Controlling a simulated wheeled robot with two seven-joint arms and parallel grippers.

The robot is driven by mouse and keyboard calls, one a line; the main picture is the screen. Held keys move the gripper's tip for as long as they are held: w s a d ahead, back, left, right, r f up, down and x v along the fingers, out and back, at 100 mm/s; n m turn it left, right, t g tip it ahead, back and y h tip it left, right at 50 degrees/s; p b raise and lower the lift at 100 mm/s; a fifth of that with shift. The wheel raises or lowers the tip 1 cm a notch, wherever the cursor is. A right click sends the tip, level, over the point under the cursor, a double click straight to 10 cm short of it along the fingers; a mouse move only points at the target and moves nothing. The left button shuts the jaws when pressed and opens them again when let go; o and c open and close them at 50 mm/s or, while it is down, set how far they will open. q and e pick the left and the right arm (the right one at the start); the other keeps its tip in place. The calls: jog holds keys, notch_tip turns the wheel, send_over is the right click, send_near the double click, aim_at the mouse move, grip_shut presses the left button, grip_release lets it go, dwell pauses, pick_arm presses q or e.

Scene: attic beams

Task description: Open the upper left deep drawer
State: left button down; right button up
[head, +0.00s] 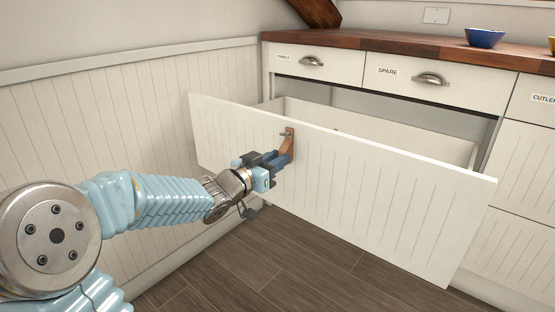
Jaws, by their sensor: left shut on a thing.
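A wide, deep white drawer (400,205) with a grooved front stands pulled well out from the cabinet, under two shallow drawers. Its inside shows behind the front panel, and I see nothing clear lying in it. A brown tab-like handle (289,136) is fixed near the top of the front, left of its middle. My left gripper (283,158) is at this handle and shut on its lower part. The fingers partly hide the handle. My right gripper is not in view.
A blue bowl (485,38) stands on the wooden worktop (400,44). A panelled wall (100,115) is close on the left. The plank floor (290,255) before the drawer is clear.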

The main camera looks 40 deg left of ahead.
pick_arm(q)
jog(key=c, duration=1)
grip_release()
jog(key=shift+o, duration=0.2)
jog(key=s+a+p, duration=0.1)
jog(key=s+p, duration=0.1)
jog(key=s, duration=1.1)
jog(key=shift+s, duration=0.4)
